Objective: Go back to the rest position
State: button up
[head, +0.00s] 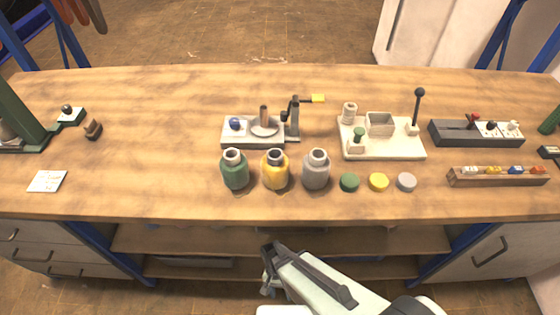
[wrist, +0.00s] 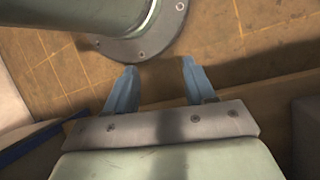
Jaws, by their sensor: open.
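My gripper (head: 268,268) is in front of the workbench (head: 150,190), below its front edge, next to the lower shelves in the head view. In the wrist view my gripper (wrist: 158,85) has its two blue fingers apart with nothing between them. The fingers point toward the brown floor. My arm reaches in from the bottom right of the head view.
On the bench stand green (head: 235,172), yellow (head: 275,172) and grey (head: 316,172) jars, with three lids (head: 378,182) to their right. Behind are two pale fixtures (head: 384,148) (head: 250,142). A block rack (head: 497,178) is at right. The bench's left front is mostly clear.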

jog(key=s+d+r+n, duration=0.1)
jog(key=d, duration=0.7)
jog(key=s+d+r+n+g+y, duration=0.1)
jog(key=s+d, duration=0.1)
jog(key=d, duration=0.7)
jog(key=shift+r+g+y, duration=0.25)
jog(key=shift+g+y, duration=0.05)
